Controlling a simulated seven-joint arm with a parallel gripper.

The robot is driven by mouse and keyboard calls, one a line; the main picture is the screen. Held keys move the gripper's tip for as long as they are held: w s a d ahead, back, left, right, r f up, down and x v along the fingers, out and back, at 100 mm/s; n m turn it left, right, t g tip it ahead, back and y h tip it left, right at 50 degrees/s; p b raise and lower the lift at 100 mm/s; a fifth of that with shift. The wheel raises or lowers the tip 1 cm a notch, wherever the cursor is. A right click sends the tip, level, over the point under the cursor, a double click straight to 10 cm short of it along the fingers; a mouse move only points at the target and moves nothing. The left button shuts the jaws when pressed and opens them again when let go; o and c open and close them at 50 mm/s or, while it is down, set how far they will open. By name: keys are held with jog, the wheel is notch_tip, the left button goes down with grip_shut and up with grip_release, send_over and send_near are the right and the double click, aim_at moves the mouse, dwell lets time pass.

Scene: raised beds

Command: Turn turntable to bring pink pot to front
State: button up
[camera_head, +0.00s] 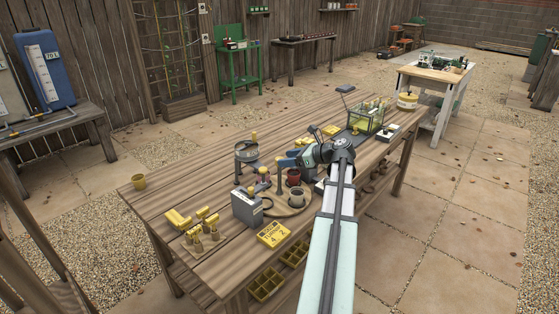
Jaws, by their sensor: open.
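The turntable (284,210) is a round, light wooden disc on the near part of the long wooden table, partly covered by what stands on it. A dark red pot (293,178) stands toward its back, and a greyish pot (297,198) stands in front of that. A small pinkish item (263,173) shows at the left back; I cannot tell which of these is the pink pot. A yellow-topped post (280,180) rises beside the red pot. My gripper (286,163) is open above the back of the turntable, close to the red pot; its fingertips are small, and contact cannot be told.
A grey box (246,207) stands just left of the turntable, with a yellow box (273,234) in front. A glass case (367,119) stands beyond my arm.

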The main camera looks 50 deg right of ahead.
aim_at(280, 177)
jog(key=shift+x, duration=2.15)
jog(key=shift+c, duration=0.2)
jog(key=c, duration=0.9)
